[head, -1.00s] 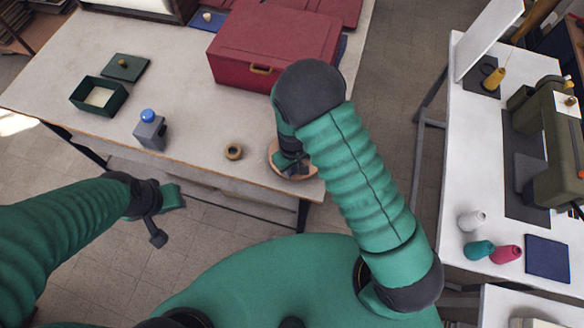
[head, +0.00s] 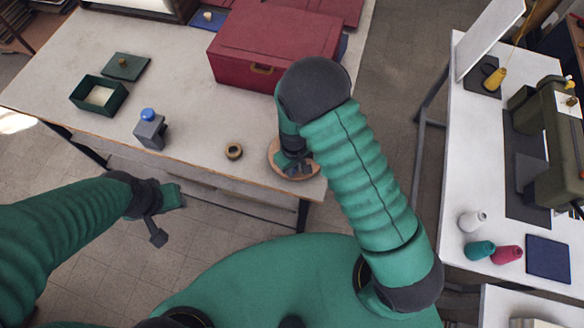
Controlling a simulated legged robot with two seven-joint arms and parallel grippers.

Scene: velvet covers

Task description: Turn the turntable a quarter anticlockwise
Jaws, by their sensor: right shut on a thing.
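The turntable (head: 312,164) is a round, light wooden disc near the front right corner of the white table. My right gripper (head: 293,170) is over the disc and shut on a part of it. The gripper and arm hide the middle and far side of the disc, so the part held cannot be made out. My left gripper (head: 168,217) hangs in front of the table over the floor, empty, with its fingers apart.
On the table (head: 190,90) are a tape roll (head: 233,151), a grey block with a blue knob (head: 150,130), an open green box (head: 98,95), its lid (head: 125,66) and a large red box (head: 265,50). A second table with a sewing machine (head: 555,120) stands at the right.

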